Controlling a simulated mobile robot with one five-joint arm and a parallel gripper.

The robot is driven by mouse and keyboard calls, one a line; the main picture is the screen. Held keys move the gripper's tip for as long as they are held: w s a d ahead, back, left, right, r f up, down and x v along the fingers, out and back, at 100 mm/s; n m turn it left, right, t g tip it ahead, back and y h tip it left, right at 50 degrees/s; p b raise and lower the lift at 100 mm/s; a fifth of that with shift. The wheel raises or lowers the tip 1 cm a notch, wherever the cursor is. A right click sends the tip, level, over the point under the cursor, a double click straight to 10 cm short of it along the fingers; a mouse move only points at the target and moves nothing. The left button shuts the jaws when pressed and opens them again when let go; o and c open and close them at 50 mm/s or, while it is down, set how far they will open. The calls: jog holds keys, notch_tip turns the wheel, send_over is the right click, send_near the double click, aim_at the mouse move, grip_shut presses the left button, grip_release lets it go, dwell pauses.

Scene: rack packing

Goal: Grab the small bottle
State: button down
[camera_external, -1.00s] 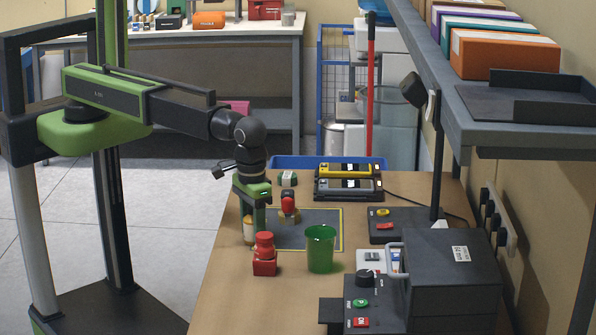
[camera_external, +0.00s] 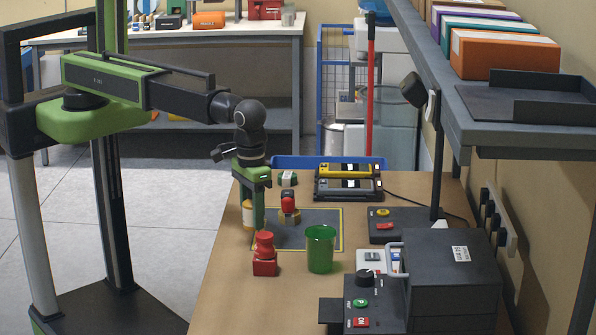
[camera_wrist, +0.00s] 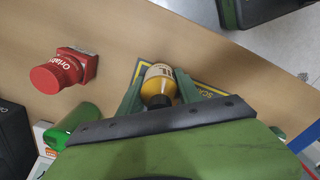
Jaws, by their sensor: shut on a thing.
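The small bottle is amber-yellow with a pale label and a dark cap. It shows in the wrist view (camera_wrist: 158,84) between the two green fingers, and as a partly hidden sliver in the external view (camera_external: 247,214). My gripper (camera_external: 253,212) points down over the left edge of the dark mat and is shut on the bottle. It also shows in the wrist view (camera_wrist: 160,92). The finger in front covers much of the bottle in the external view, and I cannot tell clearly whether its base is off the surface.
A red bottle-shaped item (camera_external: 264,254) and a green cup (camera_external: 320,249) stand close in front. A red-topped piece (camera_external: 288,207) sits on the yellow-edged mat (camera_external: 318,238). Yellow and grey devices (camera_external: 348,180) and a blue bin (camera_external: 300,162) lie behind. A dark machine (camera_external: 455,270) stands right.

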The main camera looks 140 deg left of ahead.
jog(key=s+d+r+p, duration=0.5)
jog(key=d+r, duration=0.2)
jog(key=d, duration=0.3)
jog(key=shift+d+p, duration=0.25)
jog(key=shift+p, duration=0.1)
